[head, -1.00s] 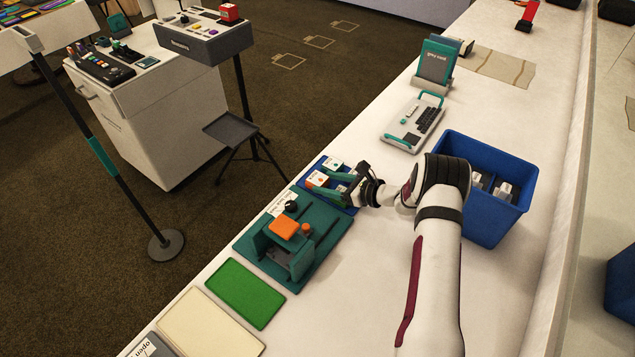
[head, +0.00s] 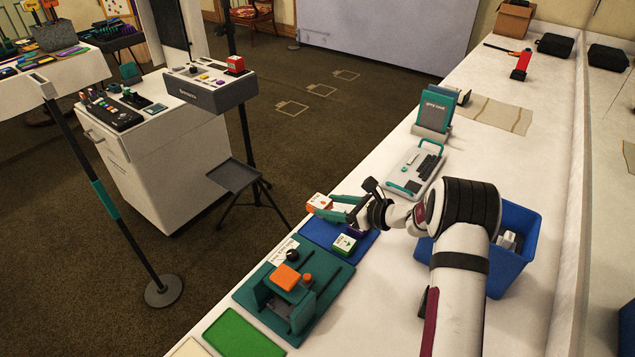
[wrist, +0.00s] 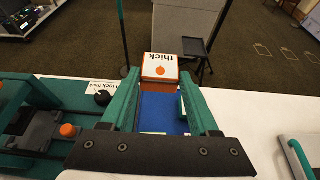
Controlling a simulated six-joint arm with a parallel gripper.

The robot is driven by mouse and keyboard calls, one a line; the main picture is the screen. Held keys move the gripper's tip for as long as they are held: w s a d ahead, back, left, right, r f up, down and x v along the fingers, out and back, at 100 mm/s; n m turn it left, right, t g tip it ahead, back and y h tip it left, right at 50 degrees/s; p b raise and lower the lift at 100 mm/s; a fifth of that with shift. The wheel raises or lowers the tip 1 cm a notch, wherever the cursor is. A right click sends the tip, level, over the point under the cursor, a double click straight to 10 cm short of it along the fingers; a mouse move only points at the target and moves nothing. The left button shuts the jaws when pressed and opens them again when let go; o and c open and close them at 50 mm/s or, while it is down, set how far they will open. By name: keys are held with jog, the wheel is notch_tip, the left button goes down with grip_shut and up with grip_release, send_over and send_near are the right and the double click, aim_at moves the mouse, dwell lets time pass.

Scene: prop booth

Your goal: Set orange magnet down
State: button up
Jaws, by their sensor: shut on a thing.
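The orange magnet (head: 319,202) is a small block, white on top with an orange dot and orange sides. The wrist view shows its top (wrist: 160,68) with the word "thick". My gripper (head: 327,207) is shut on it, with a teal finger on either side. The magnet is held above the far edge of the blue mat (head: 316,232), and in the head view it overlaps the dark floor behind. A green and white block (head: 345,244) sits on the mat. Part of the mat is hidden behind my gripper.
A teal fixture (head: 324,302) with an orange top block (head: 286,277) stands left of the mat, with a green mat (head: 240,336) in front. A blue bin (head: 517,222) is at the right. A grey keyed device (head: 407,187) lies behind. The table edge runs close beyond the mat.

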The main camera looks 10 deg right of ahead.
jog(key=s+a+r+m+t+h, duration=0.1)
jog(key=s+r, duration=0.2)
jog(key=r, duration=0.6)
jog(key=s+a+r+m+t+h, duration=0.1)
jog(key=s+r, duration=0.1)
jog(key=r, duration=0.8)
jog(key=s+a+r+m+t+h, duration=0.1)
jog(key=s+r+m+h, duration=0.3)
jog(key=s+r, duration=0.7)
jog(key=s+d+f+n+g+y, duration=0.1)
jog(key=d+f+n+g+y, duration=0.15)
jog(key=d+f, duration=0.55)
jog(key=s+d+f+n+g+y, duration=0.15)
jog(key=d+f+n+y, duration=0.3)
jog(key=f, duration=0.75)
jog(key=shift+s+d+f+n+g+y, duration=0.35)
jog(key=shift+s+d+f+n+g, duration=0.35)
jog(key=shift+s+f, duration=2.05)
jog(key=shift+s+d+f+n+g+y, duration=0.4)
jog(key=shift+s+d+f, duration=0.55)
jog(key=shift+s+f, duration=1.85)
jog(key=shift+s+d+f+n+g+y, duration=0.25)
jog(key=shift+s+d+f+n+g, duration=0.9)
jog(key=shift+f, duration=2.8)
jog(key=shift+s+a+f+m+t, duration=0.3)
jog(key=shift+s+f+m+t, duration=0.15)
jog(key=shift+m+t, duration=0.15)
